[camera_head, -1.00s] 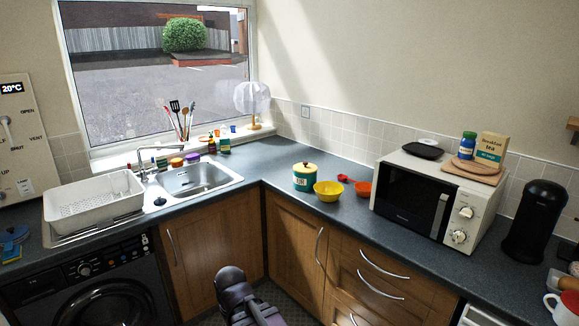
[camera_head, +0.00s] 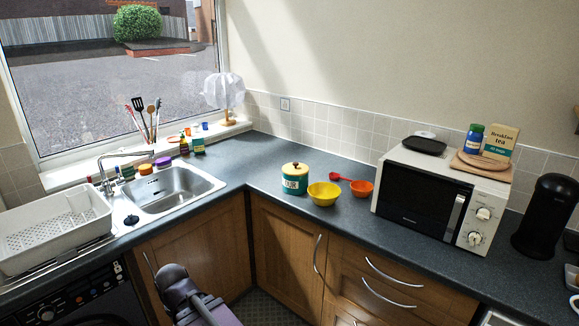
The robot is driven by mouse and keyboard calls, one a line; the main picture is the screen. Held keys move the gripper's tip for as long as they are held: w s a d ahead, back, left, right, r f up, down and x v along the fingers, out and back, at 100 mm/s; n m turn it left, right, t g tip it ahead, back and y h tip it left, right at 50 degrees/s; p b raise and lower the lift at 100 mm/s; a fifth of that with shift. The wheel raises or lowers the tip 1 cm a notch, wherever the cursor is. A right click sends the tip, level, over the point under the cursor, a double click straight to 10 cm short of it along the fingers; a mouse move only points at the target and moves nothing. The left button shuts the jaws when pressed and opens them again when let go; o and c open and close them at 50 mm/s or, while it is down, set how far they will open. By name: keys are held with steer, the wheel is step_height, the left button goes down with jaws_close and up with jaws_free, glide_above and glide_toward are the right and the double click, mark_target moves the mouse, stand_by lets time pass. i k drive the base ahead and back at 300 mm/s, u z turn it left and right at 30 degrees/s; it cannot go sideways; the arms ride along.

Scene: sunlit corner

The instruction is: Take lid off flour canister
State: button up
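The flour canister (camera_head: 294,184) stands upright on the dark countertop, near the inner corner. It is teal with a pale label whose lettering is too small to read fully. Its cream-yellow lid (camera_head: 295,169) with a dark brown knob sits on top. Part of my dark arm shows at the bottom edge of the head view, below the counter front and well apart from the canister. My gripper's fingers cannot be made out there.
A yellow bowl (camera_head: 324,193) stands right beside the canister, with a red scoop (camera_head: 340,177) and an orange cup (camera_head: 361,188) further right. A microwave (camera_head: 437,200) stands right of these. The sink (camera_head: 172,188) is left. Counter left of and behind the canister is clear.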

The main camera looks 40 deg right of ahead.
mark_target(295, 168)
steer(key=z, duration=0.25)
steer(key=i, duration=0.65)
steer(key=z, duration=0.95)
steer(key=i, duration=0.6)
steer(key=z, duration=0.35)
